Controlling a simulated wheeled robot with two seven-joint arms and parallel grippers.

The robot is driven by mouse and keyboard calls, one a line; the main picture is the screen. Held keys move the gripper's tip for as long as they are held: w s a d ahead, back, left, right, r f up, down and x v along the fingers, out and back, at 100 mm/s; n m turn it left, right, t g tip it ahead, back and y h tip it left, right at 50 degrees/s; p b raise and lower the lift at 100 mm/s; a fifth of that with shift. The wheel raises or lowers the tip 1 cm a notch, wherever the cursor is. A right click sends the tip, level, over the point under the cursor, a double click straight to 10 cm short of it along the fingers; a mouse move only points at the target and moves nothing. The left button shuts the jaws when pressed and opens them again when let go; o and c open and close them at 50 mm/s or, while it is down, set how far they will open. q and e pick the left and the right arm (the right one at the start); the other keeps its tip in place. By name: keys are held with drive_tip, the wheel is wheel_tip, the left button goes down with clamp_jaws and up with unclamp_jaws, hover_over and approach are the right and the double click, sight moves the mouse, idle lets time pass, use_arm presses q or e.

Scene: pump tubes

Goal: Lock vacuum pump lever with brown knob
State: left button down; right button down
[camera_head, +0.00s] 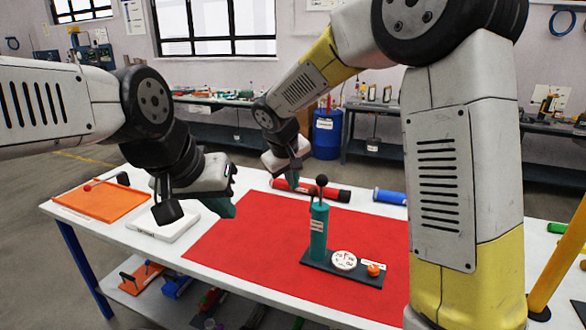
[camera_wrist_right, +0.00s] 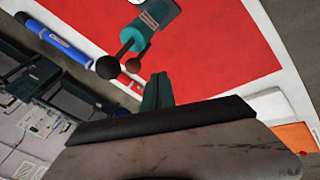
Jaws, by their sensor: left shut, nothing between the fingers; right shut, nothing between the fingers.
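The vacuum pump stands on the red mat, with a teal cylinder (camera_head: 319,232) rising from a dark base. A black knob (camera_head: 322,180) tops the pump. In the right wrist view the black knob (camera_wrist_right: 109,67) and a smaller brown knob (camera_wrist_right: 133,66) sit side by side at the cylinder's end; the head view does not show the brown knob clearly. My right gripper (camera_head: 296,168) is shut and empty, behind and left of the black knob; its teal fingers (camera_wrist_right: 157,92) appear apart from both knobs. My left gripper (camera_head: 222,206) is shut and empty, left of the pump over the mat's edge.
The pump base carries a white round gauge (camera_head: 344,260) and an orange knob (camera_head: 374,270). A red tube (camera_head: 325,192) lies behind the pump, with a blue tube (camera_head: 390,197) to its right. The mat's left part is clear.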

sight(309, 190)
drive_tip(key=shift+w+d+f, duration=0.45)
drive_tip(key=shift+w+d, duration=0.05)
drive_tip(key=shift+d, duration=0.3)
drive_tip(key=shift+w+d+f, duration=0.45)
drive_tip(key=shift+w+d, duration=0.05)
drive_tip(key=shift+d, duration=0.3)
drive_tip(key=shift+w, duration=0.1)
drive_tip(key=shift+w+d+f, duration=0.2)
drive_tip(key=shift+w+d, duration=0.45)
drive_tip(key=shift+w, duration=0.3)
drive_tip(key=shift+s, duration=0.2)
